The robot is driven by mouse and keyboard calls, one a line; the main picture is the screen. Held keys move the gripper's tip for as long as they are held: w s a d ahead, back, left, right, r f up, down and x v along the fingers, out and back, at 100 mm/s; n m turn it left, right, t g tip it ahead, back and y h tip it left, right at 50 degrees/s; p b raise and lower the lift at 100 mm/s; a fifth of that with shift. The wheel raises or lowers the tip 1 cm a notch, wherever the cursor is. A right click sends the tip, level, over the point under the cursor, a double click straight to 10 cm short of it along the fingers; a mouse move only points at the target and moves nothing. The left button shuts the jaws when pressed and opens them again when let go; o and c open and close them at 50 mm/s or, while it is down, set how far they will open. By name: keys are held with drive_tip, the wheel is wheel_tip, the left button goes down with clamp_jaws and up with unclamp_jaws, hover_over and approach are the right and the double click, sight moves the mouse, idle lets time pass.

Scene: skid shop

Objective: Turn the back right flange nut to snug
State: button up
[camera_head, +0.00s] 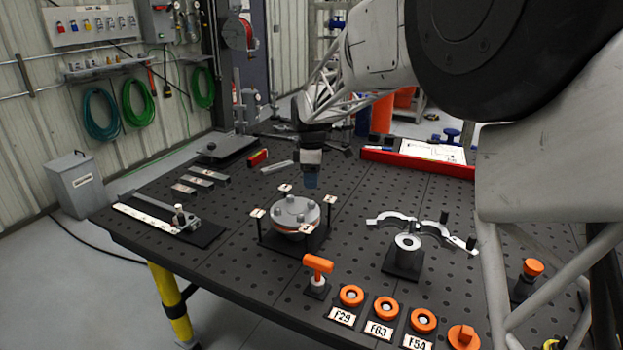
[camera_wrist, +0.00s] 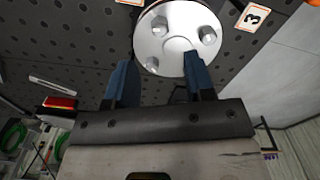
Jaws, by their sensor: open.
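The grey round flange (camera_head: 288,218) sits on a dark stand on the perforated table, with several nuts on its top. The back right flange nut (camera_head: 312,204) shows just below my gripper (camera_head: 311,184) in the head view. My gripper hangs over the back right of the flange, fingers pointing down, apart from the nuts. In the wrist view the flange (camera_wrist: 178,40) lies beyond my two blue fingers, which are open with nothing between them. The right finger covers part of the flange there. I cannot tell for sure which nut is the back right one in that view.
Small label cards (camera_head: 329,199) stand around the flange. An orange T-handle (camera_head: 318,264) and orange rings (camera_head: 351,296) are in front. A curved metal bracket (camera_head: 430,228) and a round post (camera_head: 407,242) stand to the right. A red-edged tray (camera_head: 418,163) is behind.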

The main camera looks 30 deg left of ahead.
sight(313, 202)
drive_tip(key=shift+w+d+f, duration=0.1)
drive_tip(key=shift+d, duration=0.15)
idle(0.3)
drive_tip(key=shift+f, duration=3.85)
clamp_jaws()
